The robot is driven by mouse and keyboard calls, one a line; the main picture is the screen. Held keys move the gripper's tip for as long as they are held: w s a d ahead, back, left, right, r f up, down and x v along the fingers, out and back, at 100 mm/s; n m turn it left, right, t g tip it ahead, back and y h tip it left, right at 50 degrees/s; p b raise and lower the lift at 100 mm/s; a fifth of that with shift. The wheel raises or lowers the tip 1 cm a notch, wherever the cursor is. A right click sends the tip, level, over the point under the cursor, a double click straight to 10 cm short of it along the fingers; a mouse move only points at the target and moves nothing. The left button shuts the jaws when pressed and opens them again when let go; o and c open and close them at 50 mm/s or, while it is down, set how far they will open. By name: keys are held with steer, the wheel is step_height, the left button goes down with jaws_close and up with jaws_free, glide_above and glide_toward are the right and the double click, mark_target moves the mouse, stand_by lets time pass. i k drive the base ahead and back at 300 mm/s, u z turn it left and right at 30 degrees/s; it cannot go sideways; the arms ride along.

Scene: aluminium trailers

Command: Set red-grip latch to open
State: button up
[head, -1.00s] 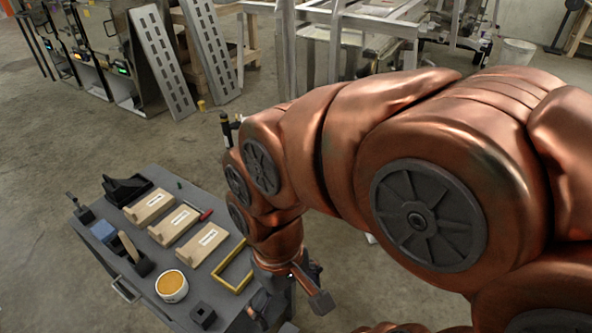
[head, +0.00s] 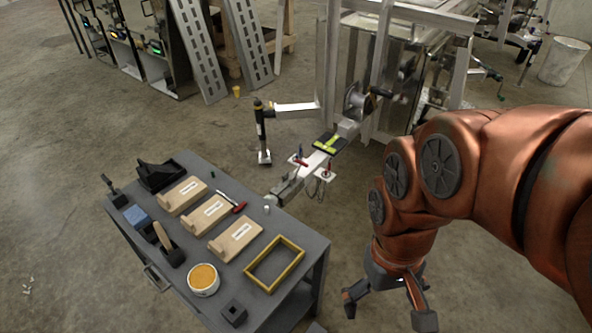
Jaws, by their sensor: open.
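A small red grip (head: 300,162) shows on the trailer tongue (head: 318,160) in the middle of the head view, beside a white plate. A second dark upright handle stands close to it, and another small red part shows at the plate on the right. These parts are too small to tell the latch's setting. My gripper (head: 387,311) hangs low at the right, fingers spread and empty. It is in front of the tongue and to the right of it, well apart from the red grip.
A grey cart (head: 225,270) stands left of my gripper, with wooden blocks, a yellow frame (head: 274,263), a round tin (head: 203,279) and a red-handled tool (head: 232,202). A black jack post (head: 262,130) stands beside the tongue. Bare floor lies between my gripper and the tongue.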

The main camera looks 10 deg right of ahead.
mark_target(285, 184)
steer(key=z, duration=0.45)
steer(key=k, duration=1.1)
steer(key=z, duration=0.9)
steer(key=i, duration=1.95)
steer(key=u, duration=1.45)
steer(key=i, duration=0.9)
steer(key=u, duration=0.9)
